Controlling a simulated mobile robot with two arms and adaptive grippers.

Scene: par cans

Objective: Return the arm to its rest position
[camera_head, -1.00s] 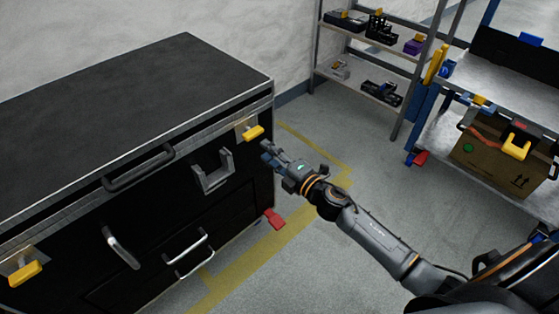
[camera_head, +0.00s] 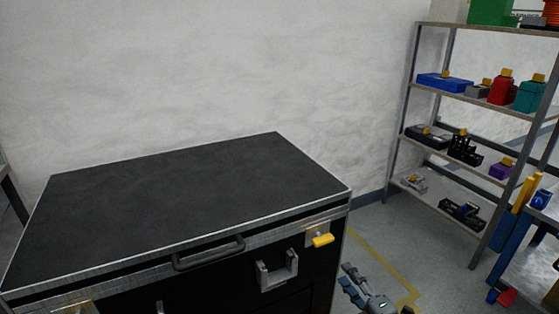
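My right gripper (camera_head: 352,278) shows at the bottom edge of the head view, just right of the black case's front corner. Its fingers are apart with nothing between them. The rest of my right arm is cut off by the frame. The black case (camera_head: 190,200) stands at the left and middle with its lid down. A yellow latch (camera_head: 323,240) sits on its right front, a little up and left of the gripper and apart from it. My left gripper is not in view.
A metal shelf rack (camera_head: 410,110) with tools and bins stands at the right against the white wall. A blue-framed workbench (camera_head: 508,245) is at the right edge. Grey floor with a yellow line (camera_head: 378,262) lies between case and rack.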

